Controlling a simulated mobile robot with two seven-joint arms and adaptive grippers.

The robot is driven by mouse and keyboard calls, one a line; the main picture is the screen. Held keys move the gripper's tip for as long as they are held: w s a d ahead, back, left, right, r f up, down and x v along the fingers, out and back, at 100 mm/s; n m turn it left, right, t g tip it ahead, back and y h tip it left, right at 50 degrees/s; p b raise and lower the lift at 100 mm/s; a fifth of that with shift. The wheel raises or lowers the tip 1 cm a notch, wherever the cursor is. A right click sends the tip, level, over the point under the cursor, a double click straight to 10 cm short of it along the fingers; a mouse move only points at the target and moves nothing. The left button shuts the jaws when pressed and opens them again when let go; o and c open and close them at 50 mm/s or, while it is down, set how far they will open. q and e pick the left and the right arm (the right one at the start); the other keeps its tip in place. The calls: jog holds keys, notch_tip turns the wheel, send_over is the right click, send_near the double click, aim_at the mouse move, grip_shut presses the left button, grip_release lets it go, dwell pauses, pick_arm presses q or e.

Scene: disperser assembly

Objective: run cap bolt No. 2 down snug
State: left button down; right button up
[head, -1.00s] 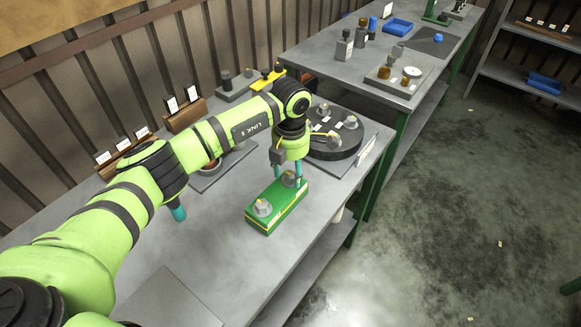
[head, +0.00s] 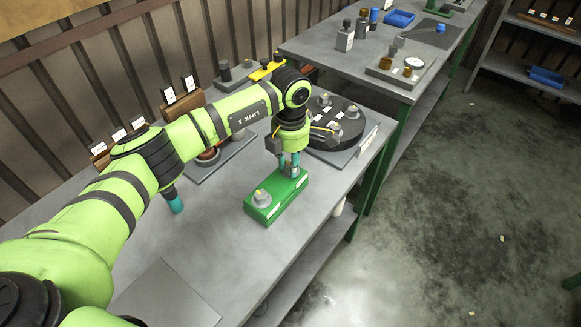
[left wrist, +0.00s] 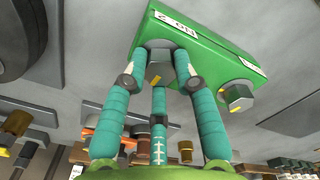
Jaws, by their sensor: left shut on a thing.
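The green block (head: 262,215) stands on the near bench with two grey hex-headed bolts on its top. My left gripper (head: 290,170) points down over the block's far end, its teal fingers shut around cap bolt No. 2. In the left wrist view the fingertips close round the head of cap bolt No. 2 (left wrist: 158,72), beside a label that reads No. 2 upside down. The other bolt (head: 261,197) stands free at the block's near end; it also shows in the left wrist view (left wrist: 238,97). The fingers hide part of the held bolt.
A round dark fixture (head: 335,125) with bolts stands just behind the block. A grey tray (head: 222,160) lies to the left, with label stands along the wall. The bench front left of the block is clear, apart from a flat grey plate (head: 165,295).

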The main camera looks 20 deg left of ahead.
pick_arm(q)
jog(key=shift+m, duration=0.4)
jog(key=c, duration=1)
grip_release()
jog(key=shift+o, duration=0.2)
notch_tip(320, 180, up, 12)
jog(key=shift+s+f, duration=0.1)
